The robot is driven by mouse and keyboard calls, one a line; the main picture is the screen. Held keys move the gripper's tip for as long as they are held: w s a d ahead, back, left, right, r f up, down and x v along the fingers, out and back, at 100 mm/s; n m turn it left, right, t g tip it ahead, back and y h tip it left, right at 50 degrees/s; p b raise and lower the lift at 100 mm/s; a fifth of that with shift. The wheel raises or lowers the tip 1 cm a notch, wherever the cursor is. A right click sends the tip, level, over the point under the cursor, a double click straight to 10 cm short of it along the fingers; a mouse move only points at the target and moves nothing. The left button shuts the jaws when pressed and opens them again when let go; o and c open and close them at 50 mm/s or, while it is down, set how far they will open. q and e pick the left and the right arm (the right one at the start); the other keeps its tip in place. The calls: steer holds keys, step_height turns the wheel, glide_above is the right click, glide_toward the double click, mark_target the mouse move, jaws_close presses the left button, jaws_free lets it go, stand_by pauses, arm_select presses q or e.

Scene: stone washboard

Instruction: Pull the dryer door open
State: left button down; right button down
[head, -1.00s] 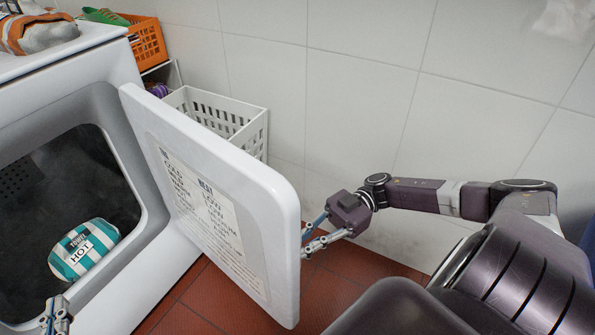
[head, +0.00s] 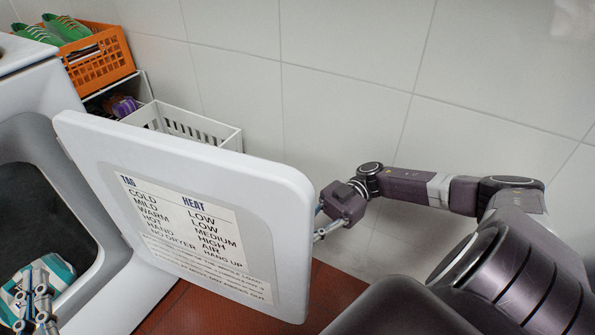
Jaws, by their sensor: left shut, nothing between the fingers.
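The dryer door (head: 262,175) is white and stands swung well out from the dryer (head: 45,95) at left. Its inner face, with a printed heat label (head: 190,225), is turned to me. The dark drum opening (head: 40,215) shows behind its hinge side. My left gripper (head: 33,290) is at the bottom left, shut and empty, in front of the opening and apart from the door. My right gripper (head: 322,228) is at the door's free edge, on its far side. The door partly hides its fingers, so I cannot tell whether they touch or grip it.
A teal and white striped towel (head: 58,271) lies in the drum, partly behind my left gripper. An orange basket (head: 100,60) with green shoes (head: 65,27) and a white basket (head: 215,134) stand by the tiled wall. Red floor (head: 335,290) shows right of the door.

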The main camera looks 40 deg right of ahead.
steer(key=shift+w+d+f, duration=0.1)
steer(key=shift+w+d, duration=0.05)
steer(key=shift+d, duration=0.1)
steer(key=c, duration=2)
jaws_free()
steer(key=shift+o, duration=0.2)
step_height(320, 180, up, 11)
steer(key=shift+f, duration=0.15)
steer(key=shift+a, duration=0.1)
steer(key=shift+f, duration=0.25)
